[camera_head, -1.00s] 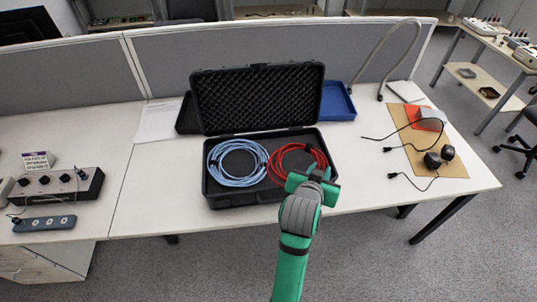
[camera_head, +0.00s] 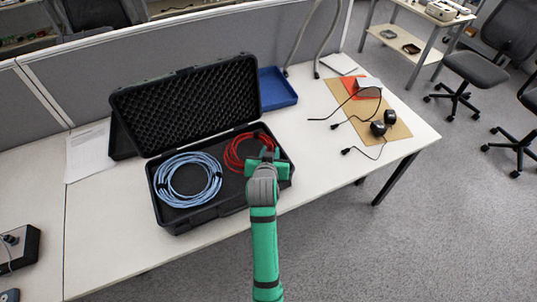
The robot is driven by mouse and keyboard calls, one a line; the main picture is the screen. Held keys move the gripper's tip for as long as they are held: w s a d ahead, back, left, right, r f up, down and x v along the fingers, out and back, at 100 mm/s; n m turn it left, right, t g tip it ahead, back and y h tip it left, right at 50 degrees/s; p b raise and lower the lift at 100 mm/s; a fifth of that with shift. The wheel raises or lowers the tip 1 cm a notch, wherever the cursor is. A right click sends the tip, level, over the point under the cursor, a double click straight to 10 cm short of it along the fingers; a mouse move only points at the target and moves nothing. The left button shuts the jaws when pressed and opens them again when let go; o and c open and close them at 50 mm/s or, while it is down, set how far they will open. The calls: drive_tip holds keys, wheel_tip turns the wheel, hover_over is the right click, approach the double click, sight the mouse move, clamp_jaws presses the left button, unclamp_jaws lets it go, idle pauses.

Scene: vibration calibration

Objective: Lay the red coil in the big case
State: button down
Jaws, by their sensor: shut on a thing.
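The big case (camera_head: 170,218) is black with a foam-lined lid and lies open on the table. A blue coil (camera_head: 188,180) lies in its left half. The red coil (camera_head: 240,146) is in the right half, its front right part hidden behind my gripper. My green and grey gripper (camera_head: 268,160) is over the right side of the case, at the red coil. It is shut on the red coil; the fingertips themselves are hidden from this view. I cannot tell whether the coil rests on the case floor or is just above it.
A blue tray (camera_head: 277,90) stands behind the case to the right. A brown mat (camera_head: 395,128) with black cabled devices and an orange and white item lies at the right. A grey partition (camera_head: 200,50) runs behind.

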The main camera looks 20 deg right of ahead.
drive_tip(key=f, duration=0.1)
drive_tip(key=w+f, duration=0.1)
drive_tip(key=f, duration=0.1)
drive_tip(key=shift+d, duration=0.2)
drive_tip(key=shift+a+f, duration=0.15)
drive_tip(key=shift+f, duration=0.3)
drive_tip(key=shift+s, duration=0.2)
drive_tip(key=c, duration=1.5)
unclamp_jaws()
drive_tip(key=shift+o, duration=0.2)
drive_tip(key=v, duration=1.1)
drive_tip(key=shift+s+r, duration=0.25)
drive_tip(key=shift+s, duration=0.05)
drive_tip(key=shift+a, duration=0.1)
